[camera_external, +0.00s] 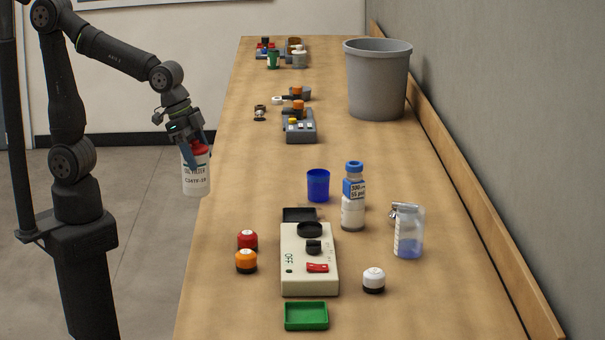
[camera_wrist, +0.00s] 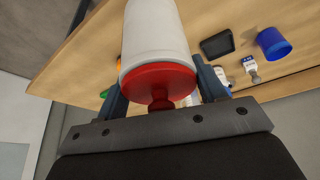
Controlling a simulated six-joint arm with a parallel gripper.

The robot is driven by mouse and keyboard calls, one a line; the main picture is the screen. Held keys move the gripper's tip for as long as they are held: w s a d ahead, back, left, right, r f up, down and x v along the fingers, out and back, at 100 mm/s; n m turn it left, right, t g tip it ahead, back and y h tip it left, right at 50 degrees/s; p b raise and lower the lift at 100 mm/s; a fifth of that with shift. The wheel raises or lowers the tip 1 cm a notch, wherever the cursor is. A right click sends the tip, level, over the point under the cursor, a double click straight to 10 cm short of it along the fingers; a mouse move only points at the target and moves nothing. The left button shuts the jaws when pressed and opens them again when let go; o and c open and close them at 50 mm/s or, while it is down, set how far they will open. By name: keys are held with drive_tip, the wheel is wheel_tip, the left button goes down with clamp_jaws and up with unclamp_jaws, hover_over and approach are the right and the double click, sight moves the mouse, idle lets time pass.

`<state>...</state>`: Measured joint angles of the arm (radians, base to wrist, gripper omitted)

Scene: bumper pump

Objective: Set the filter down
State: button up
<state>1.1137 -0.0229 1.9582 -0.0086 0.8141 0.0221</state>
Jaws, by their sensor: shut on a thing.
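The filter (camera_external: 196,178) is a white cylinder with a red top and printed lettering. It hangs nearly upright from my gripper (camera_external: 197,150), just off the left edge of the bench, over the floor. My gripper is shut on the filter near its red end. In the wrist view the filter (camera_wrist: 158,45) fills the upper middle, with its red end toward the palm and my gripper's fingers (camera_wrist: 160,90) on either side. Its far end is cut off there.
The wooden bench (camera_external: 215,250) holds a cream box with switches (camera_external: 292,272), red (camera_external: 247,240) and orange (camera_external: 246,261) knobs, a green tray (camera_external: 306,316), a blue cup (camera_external: 318,186), bottles (camera_external: 353,205) and a grey bin (camera_external: 377,80). Its left-middle surface is clear.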

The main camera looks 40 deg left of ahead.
drive_tip(key=s+d, duration=0.2)
drive_tip(key=d, duration=0.6)
drive_tip(key=w+f, duration=1)
drive_tip(key=w, duration=0.1)
drive_tip(key=shift+w+d+f, duration=0.2)
drive_tip(key=shift+w+f, duration=0.15)
drive_tip(key=shift+f, duration=0.1)
drive_tip(key=o, duration=1.9)
drive_tip(key=shift+f, duration=0.1)
drive_tip(key=shift+c, duration=0.2)
drive_tip(key=v, duration=1.2)
